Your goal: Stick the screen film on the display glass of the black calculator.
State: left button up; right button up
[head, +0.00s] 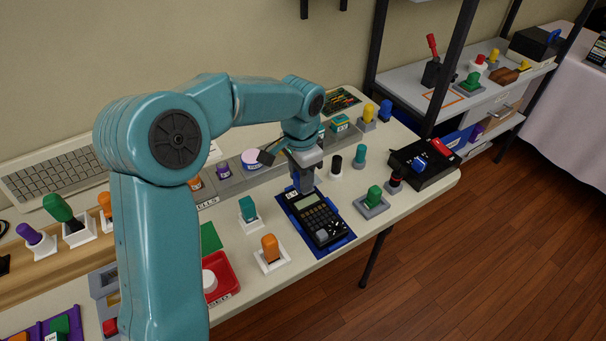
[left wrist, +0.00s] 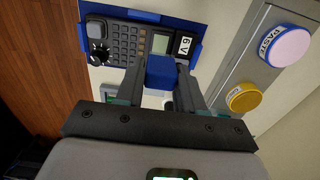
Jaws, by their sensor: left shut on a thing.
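The black calculator (head: 322,222) lies on a blue mat (head: 341,243) near the table's front edge. Its grey-green display glass (head: 308,201) is at the end towards my gripper, and it also shows in the left wrist view (left wrist: 160,43). My left gripper (head: 303,184) points down over that end of the calculator. It is shut on a blue block (left wrist: 161,72), which appears just beside the display in the left wrist view. I cannot make out the screen film itself; whether the block carries it is hidden. My right gripper is in neither view.
A teal-handled piece (head: 247,209) and an orange-handled one (head: 270,248) stand left of the mat.

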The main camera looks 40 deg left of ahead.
pick_arm(q)
jog(key=b, duration=0.4)
send_over(301, 205)
notch_tip(301, 205, down, 6)
jog(key=shift+r, duration=0.15)
jog(key=shift+f, duration=0.7)
dwell(0.7)
jog(key=shift+f, duration=0.1)
dwell(0.9)
jog(key=o, duration=1)
jog(key=shift+c, duration=0.2)
notch_tip(301, 205, up, 6)
jog(key=p, duration=0.5)
